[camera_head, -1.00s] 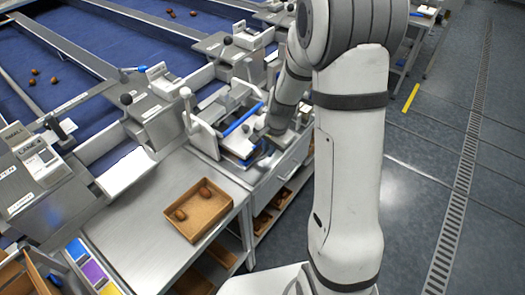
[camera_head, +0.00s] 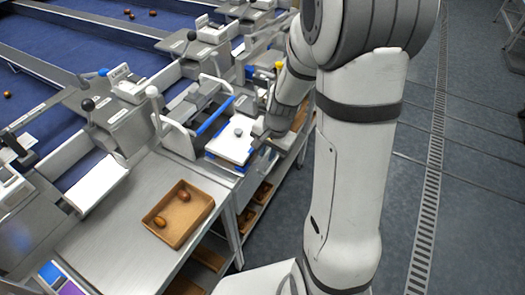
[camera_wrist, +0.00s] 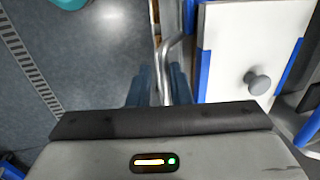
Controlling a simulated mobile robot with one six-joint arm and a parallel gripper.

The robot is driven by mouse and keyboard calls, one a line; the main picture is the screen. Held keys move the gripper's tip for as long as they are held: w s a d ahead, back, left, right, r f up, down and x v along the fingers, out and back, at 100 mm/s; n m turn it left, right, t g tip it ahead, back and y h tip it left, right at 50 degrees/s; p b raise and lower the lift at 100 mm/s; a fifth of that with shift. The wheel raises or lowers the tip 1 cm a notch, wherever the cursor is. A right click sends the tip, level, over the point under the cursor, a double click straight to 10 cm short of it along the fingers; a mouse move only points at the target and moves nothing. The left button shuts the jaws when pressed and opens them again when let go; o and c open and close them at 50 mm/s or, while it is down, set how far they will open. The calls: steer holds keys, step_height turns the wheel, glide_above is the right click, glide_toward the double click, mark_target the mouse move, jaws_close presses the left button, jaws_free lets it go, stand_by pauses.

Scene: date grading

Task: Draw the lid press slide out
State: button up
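The lid press (camera_head: 185,112), with its white frame and blue bar, stands at the end of the steel bench in the head view. Its slide (camera_head: 229,146) is a white plate with blue edges and a grey knob, standing out from the press toward my gripper. In the wrist view the slide (camera_wrist: 232,45) lies at the right, with a bent metal handle (camera_wrist: 166,60) along its near edge. My gripper (camera_wrist: 160,88) has its dark blue fingers on both sides of this handle and appears closed on it.
A brown tray (camera_head: 179,239) with two dates lies on the bench left of the press. Shelves with more trays (camera_head: 262,193) are below the bench.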

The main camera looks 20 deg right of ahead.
steer(key=shift+o, duration=0.3)
steer(key=shift+s, duration=0.1)
steer(key=shift+r, duration=0.3)
step_height(320, 180, up, 7)
steer(key=d, duration=0.1)
steer(key=shift+s, duration=0.45)
steer(key=shift+r, duration=0.15)
